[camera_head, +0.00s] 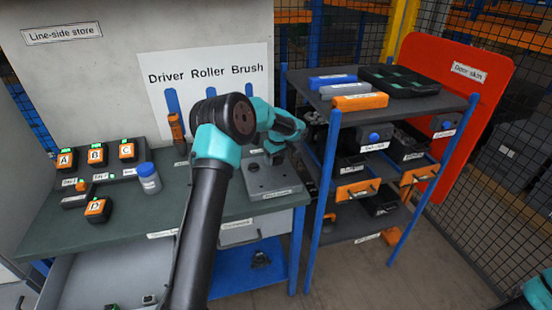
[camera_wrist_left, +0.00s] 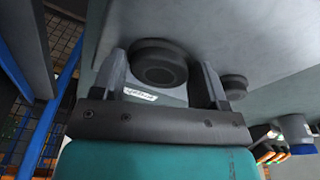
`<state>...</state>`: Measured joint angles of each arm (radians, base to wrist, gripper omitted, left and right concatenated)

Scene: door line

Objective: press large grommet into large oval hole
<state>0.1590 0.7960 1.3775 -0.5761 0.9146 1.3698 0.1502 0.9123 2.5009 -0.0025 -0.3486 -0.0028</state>
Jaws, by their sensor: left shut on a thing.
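My left gripper (camera_head: 274,157) is low over a grey plate (camera_head: 285,184) on the green bench. The grommet lies between the fingers, close to the pale grey surface (camera_wrist_left: 275,45). A smaller dark round piece (camera_wrist_left: 235,85) is on that surface, apart from the right finger. Whether the grommet touches a hole cannot be told; the oval hole is not clearly visible. My right gripper is out of view.
Lettered black-and-orange boxes (camera_head: 97,155) and a blue-capped jar (camera_head: 148,178) stand on the bench's left. A driver (camera_head: 177,130) stands at the back board. A blue-post shelf (camera_head: 330,170) of bins is close right of the plate; a red door skin (camera_head: 465,75) is behind it.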

